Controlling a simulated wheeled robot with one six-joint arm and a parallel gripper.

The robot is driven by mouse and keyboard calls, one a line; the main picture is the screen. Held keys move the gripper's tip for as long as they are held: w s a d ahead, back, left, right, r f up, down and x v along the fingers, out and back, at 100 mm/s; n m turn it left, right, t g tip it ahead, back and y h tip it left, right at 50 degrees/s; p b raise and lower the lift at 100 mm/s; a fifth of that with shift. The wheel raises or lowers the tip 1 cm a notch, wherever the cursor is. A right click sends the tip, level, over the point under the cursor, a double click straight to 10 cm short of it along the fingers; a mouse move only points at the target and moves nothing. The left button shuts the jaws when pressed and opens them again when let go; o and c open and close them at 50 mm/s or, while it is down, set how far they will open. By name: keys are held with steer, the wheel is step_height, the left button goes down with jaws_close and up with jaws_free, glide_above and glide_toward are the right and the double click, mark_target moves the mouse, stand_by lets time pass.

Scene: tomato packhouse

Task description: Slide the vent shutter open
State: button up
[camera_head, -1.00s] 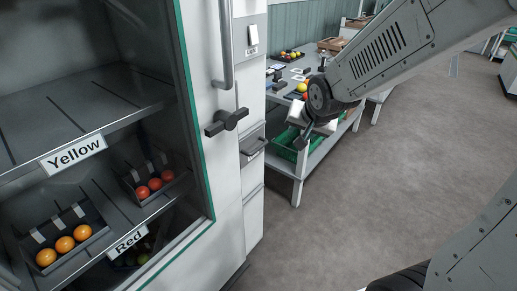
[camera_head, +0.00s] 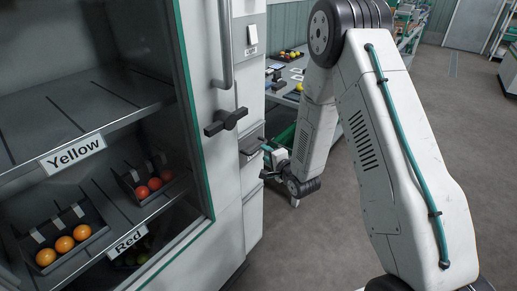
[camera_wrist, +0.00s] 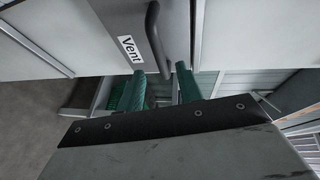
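The vent shutter (camera_wrist: 105,25) is a pale panel with a "Vent" label and a dark curved handle (camera_wrist: 154,35) in the wrist view. In the head view the shutter (camera_head: 252,172) is on the narrow side of the white cabinet, its dark handle (camera_head: 251,149) sticking out. My gripper (camera_wrist: 160,70) has its two green fingers apart. The handle's lower end appears between the fingertips in the wrist view; I cannot tell whether they touch it. In the head view my gripper (camera_head: 267,149) is small, right beside the handle.
The cabinet's glass front shows shelves (camera_head: 50,130) with trays of orange and red tomatoes. A dark knob (camera_head: 226,122) and a long grey door handle (camera_head: 224,45) stick out near the shutter. A worktable (camera_head: 292,98) with several items stands behind my arm. The floor at right is clear.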

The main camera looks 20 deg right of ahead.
mark_target(258, 148)
steer(key=x, duration=0.6)
steer(key=shift+w+a, duration=0.1)
steer(key=shift+w, duration=0.2)
steer(key=shift+f, duration=0.1)
jaws_close()
